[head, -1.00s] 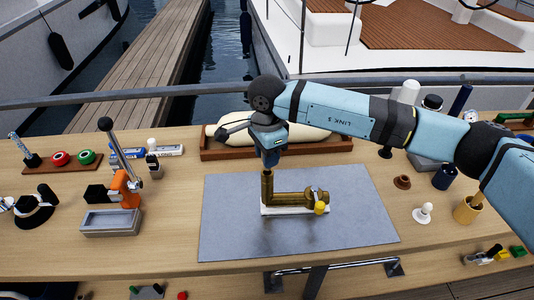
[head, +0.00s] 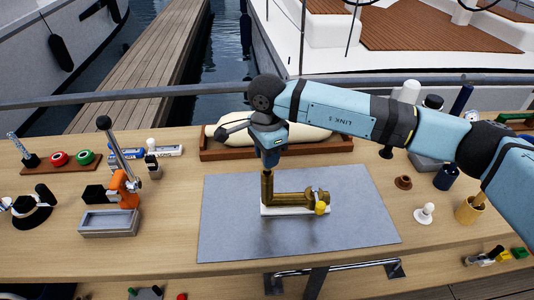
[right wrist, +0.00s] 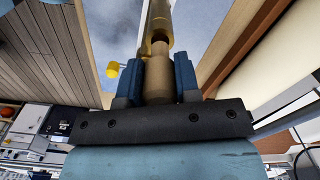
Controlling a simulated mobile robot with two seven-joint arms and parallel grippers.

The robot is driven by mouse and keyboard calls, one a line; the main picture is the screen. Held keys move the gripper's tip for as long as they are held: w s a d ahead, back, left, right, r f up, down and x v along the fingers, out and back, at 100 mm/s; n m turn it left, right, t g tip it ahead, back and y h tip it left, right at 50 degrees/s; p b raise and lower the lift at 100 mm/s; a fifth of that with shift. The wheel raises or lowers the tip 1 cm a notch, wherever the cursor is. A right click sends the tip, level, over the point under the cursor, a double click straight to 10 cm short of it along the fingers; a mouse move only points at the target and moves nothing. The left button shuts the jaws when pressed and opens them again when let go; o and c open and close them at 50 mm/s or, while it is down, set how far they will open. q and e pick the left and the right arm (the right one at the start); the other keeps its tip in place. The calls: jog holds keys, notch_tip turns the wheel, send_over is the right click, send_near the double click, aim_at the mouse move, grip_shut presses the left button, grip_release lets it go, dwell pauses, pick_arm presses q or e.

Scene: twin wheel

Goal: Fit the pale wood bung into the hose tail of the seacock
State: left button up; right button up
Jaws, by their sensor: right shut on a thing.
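The brass seacock (head: 290,199) lies on a white base on the grey mat, with a yellow-ended handle at its right. Its hose tail (head: 267,187) stands upright at the left end and also shows in the right wrist view (right wrist: 158,18). My right gripper (head: 270,162) is directly above the hose tail, pointing down. In the right wrist view its blue fingers (right wrist: 157,82) are shut on the pale wood bung (right wrist: 157,72). The bung's far end is in line with the hose tail's mouth and appears to meet it; I cannot tell how deep it sits. My left gripper is out of view.
The grey mat (head: 340,225) is clear around the seacock. Behind it a wooden tray (head: 310,150) holds a long cream object. An orange-and-grey stand (head: 110,222) is to the left. A white knobbed piece (head: 424,213) and a tan cup (head: 468,210) are to the right.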

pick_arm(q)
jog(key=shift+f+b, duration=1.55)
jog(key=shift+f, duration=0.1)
pick_arm(e)
jog(key=shift+f, duration=1.75)
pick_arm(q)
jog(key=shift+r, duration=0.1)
pick_arm(e)
jog(key=o, duration=1)
jog(key=shift+r, duration=0.1)
jog(key=shift+c, duration=0.2)
notch_tip(320, 180, up, 14)
jog(key=shift+f+b, duration=0.1)
jog(key=shift+b, duration=0.3)
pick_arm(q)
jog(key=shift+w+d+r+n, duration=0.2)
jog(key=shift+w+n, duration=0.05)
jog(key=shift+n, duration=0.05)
